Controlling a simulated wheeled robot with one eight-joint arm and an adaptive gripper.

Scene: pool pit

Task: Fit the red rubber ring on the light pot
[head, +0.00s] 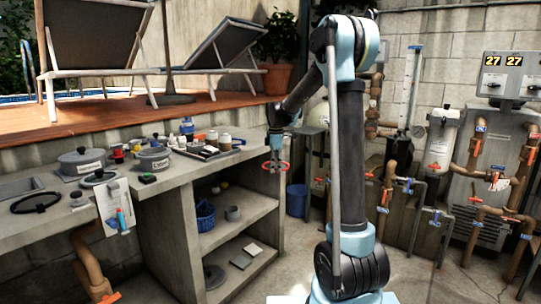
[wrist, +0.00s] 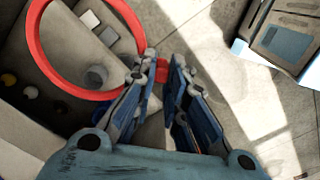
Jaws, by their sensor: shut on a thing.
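The red rubber ring (head: 287,167) hangs in the air beyond the right end of the counter. My gripper (head: 275,158) is shut on one edge of it. In the wrist view the ring (wrist: 33,42) reaches out to the upper left from my gripper (wrist: 164,75), and a small red part shows between the fingertips. Two grey lidded pots stand on the counter: a larger one (head: 82,161) at the left and a smaller one with a label (head: 153,158) to its right. I cannot tell for sure which is the light pot. The ring is well apart from both.
The counter (head: 180,172) also holds a tray of small bottles (head: 210,146), a black round lid (head: 36,202) and small parts. Shelves below hold a blue basket (head: 205,215). Pipes and a filter (head: 442,138) stand at the right. A blue bin (head: 297,200) stands on the floor.

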